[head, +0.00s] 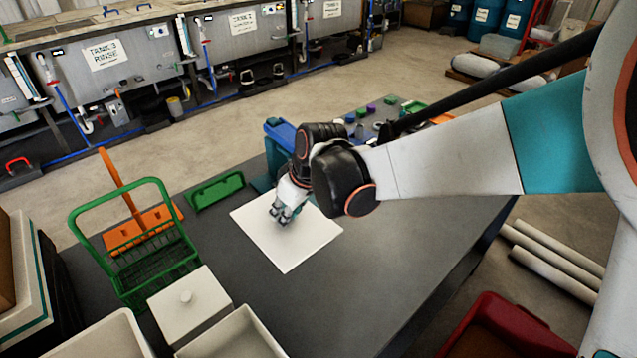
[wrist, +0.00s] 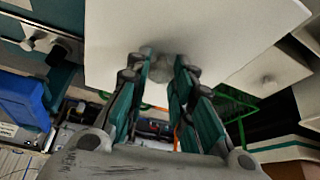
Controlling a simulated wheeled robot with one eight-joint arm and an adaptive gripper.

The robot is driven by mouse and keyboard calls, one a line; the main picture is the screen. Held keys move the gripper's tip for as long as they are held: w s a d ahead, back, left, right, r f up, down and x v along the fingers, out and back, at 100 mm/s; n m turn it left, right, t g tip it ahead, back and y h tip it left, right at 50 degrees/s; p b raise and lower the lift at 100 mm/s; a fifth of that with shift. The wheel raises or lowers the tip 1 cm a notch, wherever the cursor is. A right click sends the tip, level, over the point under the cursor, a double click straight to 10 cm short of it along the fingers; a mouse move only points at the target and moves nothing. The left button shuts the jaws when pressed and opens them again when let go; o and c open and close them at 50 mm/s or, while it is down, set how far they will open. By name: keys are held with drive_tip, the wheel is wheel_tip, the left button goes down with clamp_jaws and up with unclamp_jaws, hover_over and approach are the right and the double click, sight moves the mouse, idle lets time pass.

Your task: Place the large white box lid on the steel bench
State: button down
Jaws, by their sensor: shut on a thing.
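The large white box lid (head: 290,245) is a flat white square over the grey bench (head: 400,270) in the head view. It fills the upper middle of the wrist view (wrist: 200,30). My gripper (head: 281,212) is above the lid's middle, its fingers shut on the lid's round knob (wrist: 161,68). The lid looks about level. I cannot tell whether it touches the bench top or hangs a little above it. The fingers partly hide the knob.
A green wire basket (head: 133,240), a green tray (head: 215,190) and a smaller lidded white box (head: 188,305) are left of the lid. An open white box (head: 232,340) is in front. Blue bins (head: 280,133) and small coloured items are behind. The bench's right part is clear.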

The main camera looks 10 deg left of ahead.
wheel_tip(320, 180, down, 17)
drive_tip(key=b, duration=1)
drive_tip(key=shift+b, duration=0.4)
drive_tip(key=c, duration=1.8)
unclamp_jaws()
drive_tip(key=shift+f, duration=0.15)
drive_tip(key=o, duration=0.4)
